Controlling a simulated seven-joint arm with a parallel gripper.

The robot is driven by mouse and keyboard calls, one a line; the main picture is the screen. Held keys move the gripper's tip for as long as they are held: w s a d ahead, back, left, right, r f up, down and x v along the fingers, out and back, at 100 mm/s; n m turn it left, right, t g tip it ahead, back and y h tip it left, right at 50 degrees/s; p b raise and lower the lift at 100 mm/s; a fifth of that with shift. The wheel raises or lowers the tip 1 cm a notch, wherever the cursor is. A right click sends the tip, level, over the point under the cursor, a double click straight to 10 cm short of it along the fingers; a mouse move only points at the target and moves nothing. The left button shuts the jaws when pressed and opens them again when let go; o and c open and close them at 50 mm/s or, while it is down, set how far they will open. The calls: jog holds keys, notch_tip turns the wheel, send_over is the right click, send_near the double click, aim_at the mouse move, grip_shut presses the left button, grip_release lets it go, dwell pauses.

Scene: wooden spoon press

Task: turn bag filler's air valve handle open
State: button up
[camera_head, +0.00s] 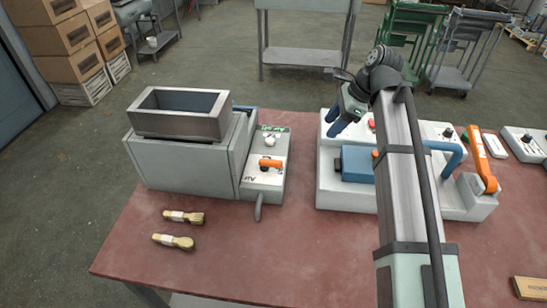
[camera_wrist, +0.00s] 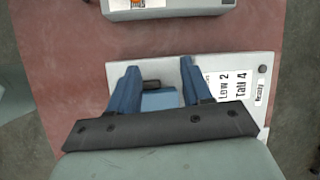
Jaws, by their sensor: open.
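The bag filler (camera_head: 185,160) is a grey box with an open metal hopper on top, at the left of the table in the head view. Its side panel (camera_head: 277,143) carries an orange handle (camera_head: 270,164) lying crosswise beside lettering that seems to read AIR. A white knob (camera_head: 270,142) sits behind it. My gripper (camera_head: 333,122) has blue fingers and is up to the right of the bag filler, apart from the handle. In the wrist view my gripper (camera_wrist: 157,75) is open and empty, above a white base with a blue block (camera_wrist: 159,100).
A white machine (camera_head: 330,190) with a blue block and an orange lever (camera_head: 484,168) stands right of the bag filler. A grey hose end (camera_head: 258,208) hangs before the panel. The red tabletop (camera_head: 300,250) is clear in front.

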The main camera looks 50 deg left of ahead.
jog(key=m, duration=0.1)
send_over(271, 161)
jog(key=w+d, duration=0.4)
jog(key=w, duration=0.1)
jog(key=shift+h, duration=0.4)
jog(key=x, duration=0.9)
jog(key=s+x, duration=0.1)
jog(key=x, duration=0.3)
jog(key=shift+s+a+f, duration=0.1)
jog(key=shift+a+f, duration=0.05)
jog(key=shift+f, duration=0.05)
jog(key=shift+c, duration=0.3)
grip_shut()
